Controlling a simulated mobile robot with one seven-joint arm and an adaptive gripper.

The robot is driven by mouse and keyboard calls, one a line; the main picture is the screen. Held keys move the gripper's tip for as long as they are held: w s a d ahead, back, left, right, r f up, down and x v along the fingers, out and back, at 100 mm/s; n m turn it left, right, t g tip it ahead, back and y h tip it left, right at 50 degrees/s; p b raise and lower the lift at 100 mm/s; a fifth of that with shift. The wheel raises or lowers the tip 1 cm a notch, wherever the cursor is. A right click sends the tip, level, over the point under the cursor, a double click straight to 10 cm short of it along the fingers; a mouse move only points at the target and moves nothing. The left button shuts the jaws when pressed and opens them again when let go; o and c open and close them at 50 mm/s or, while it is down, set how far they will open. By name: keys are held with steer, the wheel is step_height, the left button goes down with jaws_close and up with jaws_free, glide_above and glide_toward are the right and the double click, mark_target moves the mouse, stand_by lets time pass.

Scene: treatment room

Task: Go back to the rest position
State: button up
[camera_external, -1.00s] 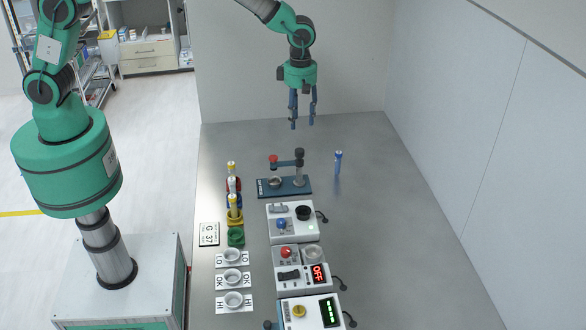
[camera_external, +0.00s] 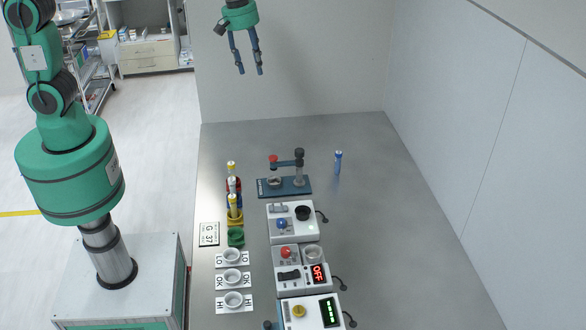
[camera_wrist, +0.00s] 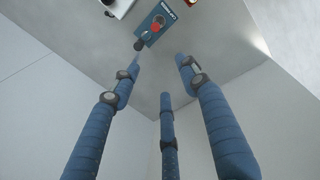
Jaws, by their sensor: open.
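My gripper (camera_external: 252,72) hangs high above the far end of the grey table (camera_external: 375,230) in the external view, with its blue fingers pointing down. It is open and empty. In the wrist view its three blue fingers (camera_wrist: 165,85) are spread apart with nothing between them. The top of my arm above the gripper is cut off by the frame's upper edge.
A wall (camera_external: 490,130) bounds the right.

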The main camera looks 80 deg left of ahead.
steer(key=s+a+r+m+t+b, duration=0.1)
steer(key=s+a+r+m+b, duration=0.15)
steer(key=s+m, duration=0.7)
steer(key=s+a+r+m+t+b, duration=0.1)
steer(key=s+r+m+t+b, duration=0.15)
steer(key=s, duration=1.45)
steer(key=s+f+m+b, duration=0.1)
steer(key=s+f+m, duration=0.2)
steer(key=s, duration=0.6)
steer(key=shift+a+m, duration=0.25)
steer(key=shift+m, duration=0.95)
